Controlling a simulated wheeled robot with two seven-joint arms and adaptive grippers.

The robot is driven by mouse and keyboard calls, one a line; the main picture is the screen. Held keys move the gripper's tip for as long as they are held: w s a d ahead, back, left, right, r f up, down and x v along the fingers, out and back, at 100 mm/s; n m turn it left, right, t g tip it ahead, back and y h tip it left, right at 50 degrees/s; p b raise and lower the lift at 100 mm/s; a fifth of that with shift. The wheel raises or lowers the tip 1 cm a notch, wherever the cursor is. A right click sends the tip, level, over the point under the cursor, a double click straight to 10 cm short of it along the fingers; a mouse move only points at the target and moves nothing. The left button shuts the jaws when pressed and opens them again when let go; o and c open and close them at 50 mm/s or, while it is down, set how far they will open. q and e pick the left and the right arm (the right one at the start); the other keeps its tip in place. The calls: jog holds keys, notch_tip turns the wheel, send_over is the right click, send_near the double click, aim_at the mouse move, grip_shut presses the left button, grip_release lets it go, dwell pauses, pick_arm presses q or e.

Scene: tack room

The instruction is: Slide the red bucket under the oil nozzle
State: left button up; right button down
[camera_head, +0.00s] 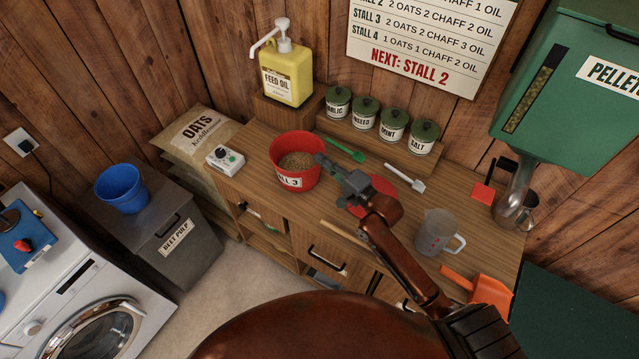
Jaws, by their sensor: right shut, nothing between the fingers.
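The red bucket (283,159) stands upright on the wooden counter, holds brown feed, and carries a label ending in "ALL 3". The yellow feed oil jug (287,78) stands on a wooden block behind it, against the wall. Its white pump nozzle (262,43) points left and down, and the bucket is in front of it and lower. My right gripper (323,161) is shut and empty, with its fingertips at the right side of the bucket's rim; I cannot tell whether they touch. My left gripper is not in view.
A small white dial box (225,160) sits left of the bucket. A green scoop (344,150), a white scoop (406,178) and a red disc (385,188) lie to the right. A measuring jug (436,233) stands farther right. Several tins line the back shelf.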

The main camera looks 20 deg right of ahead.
aim_at(313, 179)
jog(key=f, duration=0.4)
jog(key=f+b, duration=0.1)
jog(key=f, duration=0.4)
jog(key=w+f, duration=0.1)
jog(key=f, duration=0.4)
jog(key=shift+a+f+b, duration=0.1)
jog(key=shift+a+b, duration=0.15)
jog(key=shift+b, duration=0.1)
jog(key=shift+w, duration=0.1)
